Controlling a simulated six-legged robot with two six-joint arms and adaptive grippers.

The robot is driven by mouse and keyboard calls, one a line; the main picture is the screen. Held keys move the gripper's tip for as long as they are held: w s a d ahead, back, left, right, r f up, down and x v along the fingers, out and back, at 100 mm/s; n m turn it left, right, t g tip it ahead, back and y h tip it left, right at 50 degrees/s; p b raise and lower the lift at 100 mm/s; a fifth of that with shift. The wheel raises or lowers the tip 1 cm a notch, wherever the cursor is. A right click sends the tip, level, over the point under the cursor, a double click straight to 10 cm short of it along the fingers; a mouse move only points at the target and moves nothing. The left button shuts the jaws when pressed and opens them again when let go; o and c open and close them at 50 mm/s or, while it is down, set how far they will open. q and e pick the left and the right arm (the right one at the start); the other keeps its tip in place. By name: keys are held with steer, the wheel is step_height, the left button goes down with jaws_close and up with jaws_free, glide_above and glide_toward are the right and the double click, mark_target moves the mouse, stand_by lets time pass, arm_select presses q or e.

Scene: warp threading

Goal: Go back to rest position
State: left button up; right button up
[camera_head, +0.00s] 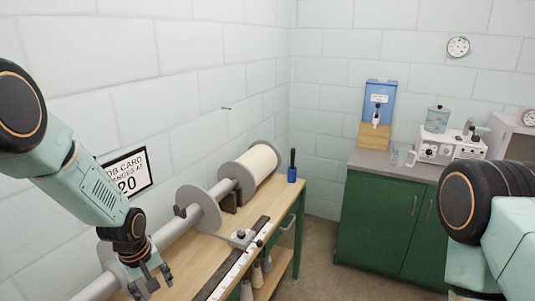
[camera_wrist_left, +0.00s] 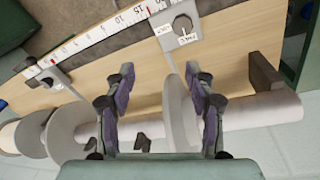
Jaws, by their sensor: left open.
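My left gripper (camera_head: 150,282) hangs over the near part of the wooden bench (camera_head: 262,205), in front of the grey roller (camera_head: 172,232). In the left wrist view its two fingers (camera_wrist_left: 160,78) are spread apart with nothing held between them. A pale flange disc (camera_wrist_left: 178,115) on the roller shows between the fingers, beyond them; I cannot tell how near it is. In the head view the roller carries a grey flange (camera_head: 199,208) and a white wound spool (camera_head: 262,162). My right arm shows at the right edge; its gripper is out of the picture.
A ruler strip (camera_head: 232,274) with a clamp (camera_head: 242,238) runs along the bench. A blue cup (camera_head: 292,174) holding a dark handled tool stands at the far end. A green cabinet (camera_head: 375,222) with a glass jug (camera_head: 402,155) and machine (camera_head: 450,147) stands beyond open floor.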

arm_select(q)
steer(key=s+d+f+m+t+b, duration=0.1)
steer(key=s+d+f+m+b, duration=0.25)
steer(key=s+f, duration=0.3)
steer(key=s+d+f+m+t+b, duration=0.1)
steer(key=s+d+f+m+b, duration=0.25)
steer(key=s+f, duration=0.35)
steer(key=s+f+m+g+b, duration=0.1)
steer(key=s+f+g+b, duration=0.2)
steer(key=s+f+b, duration=0.9)
steer(key=s+f, duration=0.4)
steer(key=s, duration=0.4)
steer(key=shift+s+d+m+g, duration=0.25)
steer(key=shift+s+m+g, duration=0.05)
steer(key=shift+s+g, duration=0.1)
